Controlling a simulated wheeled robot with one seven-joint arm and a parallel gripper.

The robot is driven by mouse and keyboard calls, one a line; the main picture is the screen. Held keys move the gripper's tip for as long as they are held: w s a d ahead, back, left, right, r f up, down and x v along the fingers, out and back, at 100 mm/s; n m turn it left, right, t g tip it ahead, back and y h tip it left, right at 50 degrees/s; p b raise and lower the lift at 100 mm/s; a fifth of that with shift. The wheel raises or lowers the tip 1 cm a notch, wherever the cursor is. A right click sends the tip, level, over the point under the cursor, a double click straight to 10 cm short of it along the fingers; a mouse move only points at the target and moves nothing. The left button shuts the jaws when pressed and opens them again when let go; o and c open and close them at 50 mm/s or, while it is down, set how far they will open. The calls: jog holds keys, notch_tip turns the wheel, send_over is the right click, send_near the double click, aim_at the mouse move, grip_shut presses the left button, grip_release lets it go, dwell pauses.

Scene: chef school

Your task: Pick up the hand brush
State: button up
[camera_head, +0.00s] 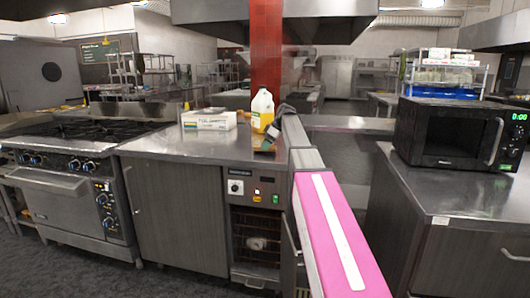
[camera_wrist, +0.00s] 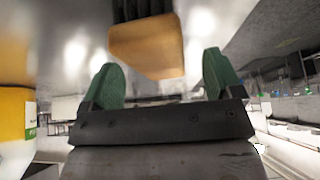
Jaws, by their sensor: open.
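The hand brush (camera_wrist: 147,47) shows in the wrist view as a brown wooden block with dark bristles beside it. It lies just beyond and between the green fingertips of my gripper (camera_wrist: 161,75). The fingers are spread wide and nothing is between them. In the head view, a small orange-brown patch of the brush (camera_head: 259,143) shows on the steel counter (camera_head: 180,143), near its right end. My gripper (camera_head: 270,134) is low over that spot and partly hides the brush. I cannot tell whether the fingers touch it.
A plastic jug (camera_head: 262,108) with yellow contents stands close behind the brush; the jug (camera_wrist: 14,110) also fills the wrist view's left edge. A white box (camera_head: 208,119) sits further left. A stove (camera_head: 80,145) is at left and a microwave (camera_head: 455,132) at right.

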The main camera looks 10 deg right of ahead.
jog(key=shift+x, duration=1.35)
jog(key=shift+d+f, duration=0.1)
jog(key=shift+f, duration=0.1)
jog(key=c, duration=1.1)
